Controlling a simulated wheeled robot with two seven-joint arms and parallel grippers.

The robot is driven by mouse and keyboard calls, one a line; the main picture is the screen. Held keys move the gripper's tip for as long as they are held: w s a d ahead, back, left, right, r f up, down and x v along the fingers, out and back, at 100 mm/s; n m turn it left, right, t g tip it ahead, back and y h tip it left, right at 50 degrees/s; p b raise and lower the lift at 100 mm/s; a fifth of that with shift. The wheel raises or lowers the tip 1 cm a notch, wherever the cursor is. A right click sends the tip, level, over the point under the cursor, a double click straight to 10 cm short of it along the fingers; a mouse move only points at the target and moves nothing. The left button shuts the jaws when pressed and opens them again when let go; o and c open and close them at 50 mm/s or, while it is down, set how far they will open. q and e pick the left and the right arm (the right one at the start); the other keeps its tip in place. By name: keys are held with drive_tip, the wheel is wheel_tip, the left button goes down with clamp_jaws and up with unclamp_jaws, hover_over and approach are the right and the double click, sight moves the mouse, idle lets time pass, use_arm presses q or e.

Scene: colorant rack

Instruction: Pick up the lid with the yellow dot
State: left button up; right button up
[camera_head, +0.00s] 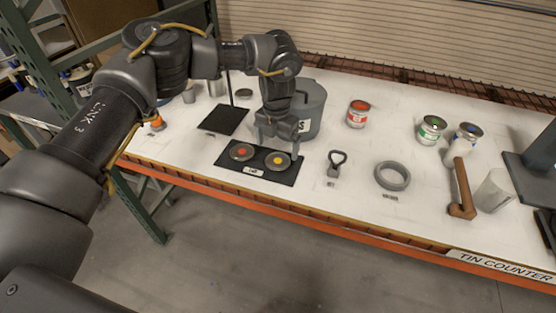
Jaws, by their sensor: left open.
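The lid with the yellow dot (277,161) lies on the right half of a dark mat (270,178) near the front of the counter. A second lid with a red dot (241,152) lies to its left on the same mat. My left gripper (276,148) points down just behind and above the yellow-dot lid. It is open, with nothing seen between its fingers. The small picture does not show whether a fingertip touches the lid. My right gripper is not in view.
A grey bucket (314,108) stands close behind my left gripper. A can opener (336,162), a grey ring (391,176), a hammer-like tool (462,192) and a clear cup (493,190) are to the right. A red tin (358,114) and a green tin (431,129) stand farther back.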

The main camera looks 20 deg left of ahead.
sight(278, 161)
use_arm(q)
drive_tip(key=shift+s+f+p, duration=0.1)
drive_tip(key=shift+f+p, duration=0.05)
drive_tip(key=shift+p, duration=0.15)
drive_tip(key=f+p, duration=0.1)
drive_tip(key=f, duration=0.1)
drive_tip(key=f+p, duration=0.1)
drive_tip(key=f, duration=0.1)
drive_tip(key=shift+w+d+f, duration=0.1)
drive_tip(key=shift+w+f, duration=0.1)
drive_tip(key=shift+f, duration=0.2)
drive_tip(key=c, duration=1.1)
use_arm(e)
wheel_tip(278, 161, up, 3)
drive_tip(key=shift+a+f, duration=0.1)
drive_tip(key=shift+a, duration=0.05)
